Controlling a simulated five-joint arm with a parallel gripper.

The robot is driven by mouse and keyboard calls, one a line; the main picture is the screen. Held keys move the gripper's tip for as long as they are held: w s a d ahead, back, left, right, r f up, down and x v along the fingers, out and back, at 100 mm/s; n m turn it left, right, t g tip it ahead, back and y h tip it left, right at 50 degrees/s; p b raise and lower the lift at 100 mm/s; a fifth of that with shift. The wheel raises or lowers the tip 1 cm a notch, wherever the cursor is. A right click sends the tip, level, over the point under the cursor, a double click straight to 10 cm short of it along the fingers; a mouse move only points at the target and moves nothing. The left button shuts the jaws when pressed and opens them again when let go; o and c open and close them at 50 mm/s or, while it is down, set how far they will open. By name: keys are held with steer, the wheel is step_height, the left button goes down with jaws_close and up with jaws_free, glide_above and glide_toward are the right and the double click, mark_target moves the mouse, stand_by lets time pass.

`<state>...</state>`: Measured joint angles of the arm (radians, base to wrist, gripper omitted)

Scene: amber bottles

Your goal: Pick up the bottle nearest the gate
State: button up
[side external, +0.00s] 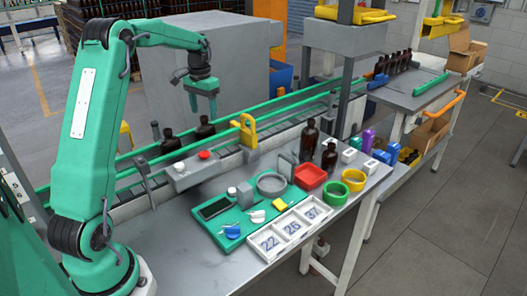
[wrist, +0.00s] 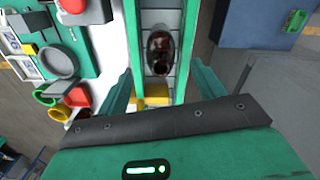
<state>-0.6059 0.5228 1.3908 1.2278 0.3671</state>
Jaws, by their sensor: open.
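Two dark amber bottles stand upright on the conveyor in the side view, one at left (side external: 170,142) and one at right (side external: 204,128). The right one is nearer the yellow gate (side external: 246,132), which stands over the belt. My gripper (side external: 203,108) points down, open and empty, above the right bottle; I see no contact. In the wrist view an amber bottle (wrist: 160,48) is on the belt beyond the fingertips, between the green rails. The gate (wrist: 152,96) shows close to my gripper (wrist: 156,82). The second conveyor bottle cannot be made out there.
Green rails (side external: 300,97) flank the belt. A control box with a red button (side external: 204,155) sits at its near side. Two more amber bottles (side external: 309,140) stand on the table by a red tray (side external: 310,176). A green mat (side external: 222,236) holds small items. Several bottles stand farther right.

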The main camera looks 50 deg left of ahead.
mark_target(204, 117)
steer(key=shift+s+f, duration=0.15)
steer(key=shift+f, duration=2)
steer(key=c, duration=1.4)
steer(key=shift+r, duration=0.15)
steer(key=shift+c, duration=0.2)
steer(key=shift+r, duration=4.95)
jaws_close()
